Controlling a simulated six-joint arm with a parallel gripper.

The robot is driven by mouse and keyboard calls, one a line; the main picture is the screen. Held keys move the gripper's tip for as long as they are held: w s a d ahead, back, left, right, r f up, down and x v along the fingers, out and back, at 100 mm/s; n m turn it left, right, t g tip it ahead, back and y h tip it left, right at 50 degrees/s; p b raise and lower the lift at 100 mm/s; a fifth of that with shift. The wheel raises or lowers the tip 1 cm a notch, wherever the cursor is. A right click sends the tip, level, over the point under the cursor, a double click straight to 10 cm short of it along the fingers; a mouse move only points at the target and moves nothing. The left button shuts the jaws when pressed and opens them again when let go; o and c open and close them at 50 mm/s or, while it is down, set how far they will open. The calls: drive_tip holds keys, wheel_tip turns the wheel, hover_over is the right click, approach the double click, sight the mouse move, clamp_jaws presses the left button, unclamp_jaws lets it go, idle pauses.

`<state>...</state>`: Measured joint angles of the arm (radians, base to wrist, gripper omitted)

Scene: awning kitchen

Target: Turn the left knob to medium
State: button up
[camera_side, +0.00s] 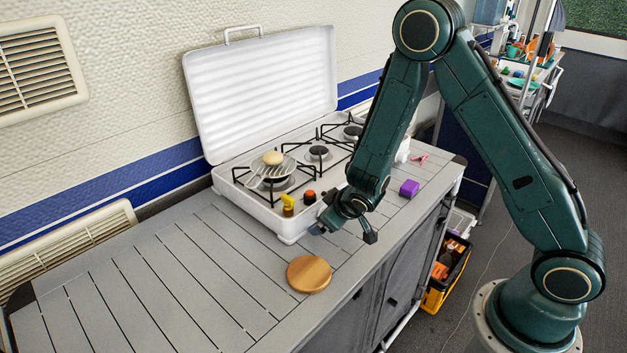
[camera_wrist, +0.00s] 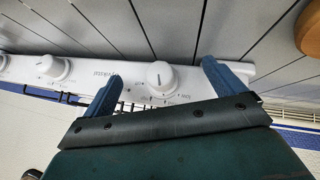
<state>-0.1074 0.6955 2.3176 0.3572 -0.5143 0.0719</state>
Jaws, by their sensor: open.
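The white camping stove (camera_side: 285,218) stands on the slatted counter with its lid raised. In the wrist view its front panel (camera_wrist: 100,72) carries white knobs. The knob (camera_wrist: 160,75) nearest the panel's right end lies between my fingers; the wooden board's position on that side marks it as the left knob. Its pointer setting is too small to read surely. Another knob (camera_wrist: 54,67) sits further left. My gripper (camera_side: 344,233) is open at the stove's front, and in the wrist view its blue fingers (camera_wrist: 160,73) straddle the left knob with gaps on both sides.
A round wooden board (camera_side: 309,274) lies on the counter in front of the stove. Small yellow-topped and red-topped jars (camera_side: 288,205) stand on the stove's front edge. A purple block (camera_side: 409,188) is at right. A spatula with a bun (camera_side: 273,158) rests over the near burner. The counter's left is clear.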

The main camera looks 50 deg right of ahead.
drive_tip(key=shift+r, duration=0.1)
drive_tip(key=v, duration=0.6)
drive_tip(key=shift+w+r, duration=0.3)
drive_tip(key=shift+r, duration=0.2)
drive_tip(key=shift+d, duration=0.1)
idle(0.4)
drive_tip(key=s+r+m+g+y, duration=0.1)
drive_tip(key=s+r, duration=0.3)
drive_tip(key=r, duration=0.3)
drive_tip(key=s+r+m, duration=0.1)
drive_tip(key=s+r, duration=0.4)
drive_tip(key=r, duration=0.2)
drive_tip(key=s+a+r+y, duration=0.1)
drive_tip(key=s+r, duration=0.2)
drive_tip(key=s, duration=0.4)
drive_tip(key=s+a+r+g+y, duration=0.1)
drive_tip(key=s+r, duration=0.3)
drive_tip(key=s, duration=0.4)
drive_tip(key=shift+r+n, duration=0.3)
drive_tip(key=shift+n, duration=0.1)
drive_tip(key=shift+a, duration=0.1)
